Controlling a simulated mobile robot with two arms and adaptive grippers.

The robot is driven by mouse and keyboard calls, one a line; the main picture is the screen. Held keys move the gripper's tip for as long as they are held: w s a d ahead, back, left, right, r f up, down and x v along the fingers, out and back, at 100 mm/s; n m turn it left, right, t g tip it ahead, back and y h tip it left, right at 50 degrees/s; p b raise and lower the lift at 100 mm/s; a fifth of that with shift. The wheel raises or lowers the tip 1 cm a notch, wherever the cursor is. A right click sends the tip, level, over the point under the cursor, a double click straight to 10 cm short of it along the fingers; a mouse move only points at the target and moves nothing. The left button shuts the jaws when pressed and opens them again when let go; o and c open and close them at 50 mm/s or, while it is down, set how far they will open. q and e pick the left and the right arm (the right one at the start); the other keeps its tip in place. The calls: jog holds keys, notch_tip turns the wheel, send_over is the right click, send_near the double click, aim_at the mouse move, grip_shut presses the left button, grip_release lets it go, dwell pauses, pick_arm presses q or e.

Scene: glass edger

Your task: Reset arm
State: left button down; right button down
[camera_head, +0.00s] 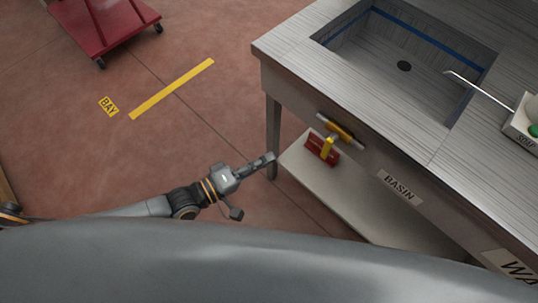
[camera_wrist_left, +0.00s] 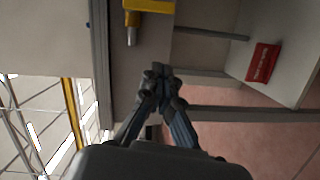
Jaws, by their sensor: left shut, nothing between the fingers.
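My left gripper (camera_head: 266,161) reaches in from the left in the head view, in front of the near left leg of the sink bench. It is shut and empty, and its fingertips meet in the left wrist view (camera_wrist_left: 157,75). It is apart from the yellow and dark fitting (camera_head: 340,130) on the bench front, whose yellow part shows at the top of the wrist view (camera_wrist_left: 148,6). My right gripper shows in neither view.
The metal bench holds a sunken basin (camera_head: 385,68) and a soap box (camera_head: 522,126). A pale lower shelf (camera_head: 300,168) carries a red item (camera_head: 322,150). A red cart (camera_head: 100,22) stands at the upper left. The floor around the yellow strip (camera_head: 172,88) is clear.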

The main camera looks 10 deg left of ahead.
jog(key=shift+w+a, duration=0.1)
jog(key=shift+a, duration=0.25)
pick_arm(q)
jog(key=a+f+m+g+y+p, duration=0.1)
jog(key=a+f+y, duration=0.25)
jog(key=f, duration=0.45)
jog(key=w+a+f+m+y+p, duration=0.1)
jog(key=a+f+m+y, duration=0.1)
jog(key=a+f, duration=0.45)
jog(key=a+f+m+g+y, duration=0.1)
jog(key=a+f+y, duration=0.15)
jog(key=f, duration=0.65)
jog(key=s+a+f+m+g+y+p, duration=0.15)
jog(key=s+a+f+g+y, duration=0.3)
jog(key=s+f, duration=0.85)
jog(key=s+f+m+g, duration=0.1)
jog(key=s+f+g, duration=0.1)
jog(key=s, duration=0.7)
jog(key=s+f+m+g, duration=0.1)
jog(key=s+m+g, duration=0.1)
jog(key=s, duration=0.7)
jog(key=shift+s+a+f+y, duration=0.15)
jog(key=shift+s+f+y, duration=0.05)
jog(key=shift+f+y, duration=0.2)
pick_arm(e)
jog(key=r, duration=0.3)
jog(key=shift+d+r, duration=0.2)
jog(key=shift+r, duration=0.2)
